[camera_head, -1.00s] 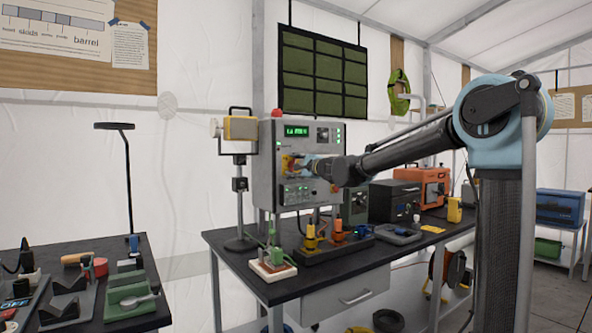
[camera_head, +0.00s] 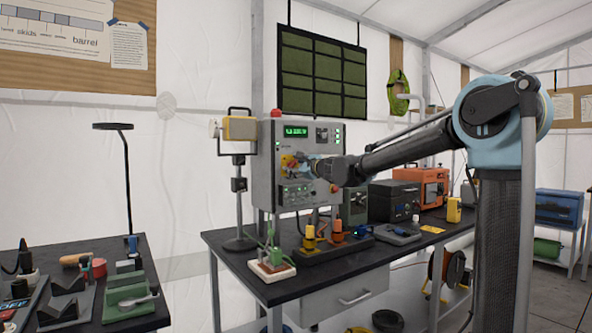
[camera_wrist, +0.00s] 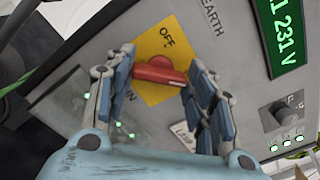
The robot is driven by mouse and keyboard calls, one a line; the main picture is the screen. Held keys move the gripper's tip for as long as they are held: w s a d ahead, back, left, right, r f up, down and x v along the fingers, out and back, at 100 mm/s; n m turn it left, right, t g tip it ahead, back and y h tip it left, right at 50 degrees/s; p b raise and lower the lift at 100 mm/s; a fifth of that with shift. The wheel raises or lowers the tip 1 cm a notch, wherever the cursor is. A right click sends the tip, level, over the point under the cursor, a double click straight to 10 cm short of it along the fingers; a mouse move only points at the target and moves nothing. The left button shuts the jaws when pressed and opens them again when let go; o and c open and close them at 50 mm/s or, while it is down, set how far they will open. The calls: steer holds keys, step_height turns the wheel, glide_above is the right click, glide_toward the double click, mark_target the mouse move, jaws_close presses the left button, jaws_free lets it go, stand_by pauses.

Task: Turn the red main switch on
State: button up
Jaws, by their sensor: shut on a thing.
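The red main switch (camera_wrist: 160,71) is a red handle on a yellow plate (camera_wrist: 152,42) in the wrist view. The plate reads OFF near its upper corner; a partly hidden label ending in N is by the left finger. My gripper (camera_wrist: 158,76) has its blue-grey fingers on either side of the handle, shut on it. The handle lies nearly level in this view, slanted to the plate's edges. In the head view the yellow plate (camera_head: 287,161) is on the grey panel box (camera_head: 265,185), with my gripper (camera_head: 300,163) in front; the handle is hard to make out there.
A green display (camera_wrist: 284,28) reading 231 V and lit green lamps are on the panel. A yellow-headed lamp (camera_head: 240,128) stands left of the box. Coloured plugs (camera_head: 310,237) stand on the bench below. A second table (camera_head: 120,325) is at the lower left.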

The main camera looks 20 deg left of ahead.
stand_by(0.3)
steer(key=o, duration=1.1)
steer(key=shift+c, duration=0.2)
steer(key=v, duration=1.2)
steer(key=shift+w, duration=0.1)
